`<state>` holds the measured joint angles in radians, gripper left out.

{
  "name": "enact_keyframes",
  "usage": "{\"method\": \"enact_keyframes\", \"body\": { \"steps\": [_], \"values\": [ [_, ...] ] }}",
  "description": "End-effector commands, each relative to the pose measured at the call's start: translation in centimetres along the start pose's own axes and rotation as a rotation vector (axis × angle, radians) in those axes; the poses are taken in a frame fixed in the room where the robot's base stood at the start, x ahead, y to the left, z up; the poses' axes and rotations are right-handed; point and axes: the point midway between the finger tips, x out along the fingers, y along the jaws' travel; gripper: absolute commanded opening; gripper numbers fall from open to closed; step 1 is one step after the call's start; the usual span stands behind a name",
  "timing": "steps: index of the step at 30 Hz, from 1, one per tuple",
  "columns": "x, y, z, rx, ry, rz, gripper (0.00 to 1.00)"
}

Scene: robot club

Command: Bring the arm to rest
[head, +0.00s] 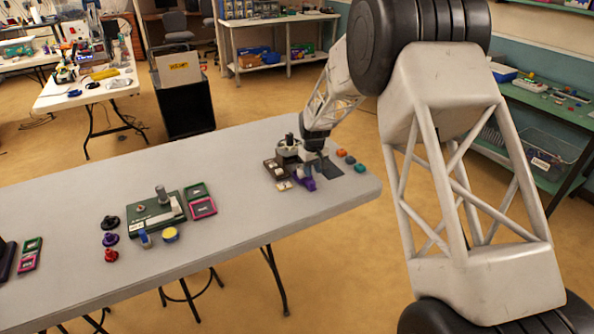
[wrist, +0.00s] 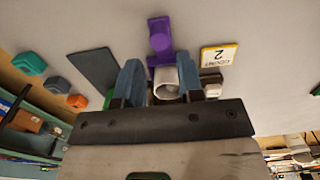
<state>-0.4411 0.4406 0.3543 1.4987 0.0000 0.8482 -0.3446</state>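My arm reaches over the right end of the long table (head: 240,215). My gripper (head: 318,168) is low over that end, among small pieces. In the wrist view, the two blue fingers of my gripper (wrist: 160,72) stand apart. A white, round, hollow piece (wrist: 167,84) shows between them; I see no clear grip on it. A purple piece (wrist: 160,42) lies just beyond the fingertips, and it also shows in the head view (head: 305,184). A card marked "COUNT 2" (wrist: 219,57) lies to the right of the fingers.
A dark flat mat (wrist: 95,68) lies left of the fingers, near teal (wrist: 30,64) and orange (wrist: 77,102) pieces. A dark green device (head: 155,216) stands mid-table, with coloured knobs and framed tiles around it. The tabletop between the device and my gripper is mostly clear.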

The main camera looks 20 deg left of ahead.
Motion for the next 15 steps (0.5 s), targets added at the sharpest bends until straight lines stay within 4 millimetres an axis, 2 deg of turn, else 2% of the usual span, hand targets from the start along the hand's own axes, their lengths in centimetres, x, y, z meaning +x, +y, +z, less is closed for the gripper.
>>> {"method": "enact_keyframes", "body": {
  "steps": [8, 11, 15],
  "values": [
    [-1.1, 0.4, 0.7, 0.011, 0.005, 0.002, 0.35],
    [-2.2, 0.8, 1.8, 0.025, 0.008, 0.003, 0.35],
    [-4.7, 1.5, 4.0, 0.054, 0.016, 0.006, 0.35]
  ]
}}
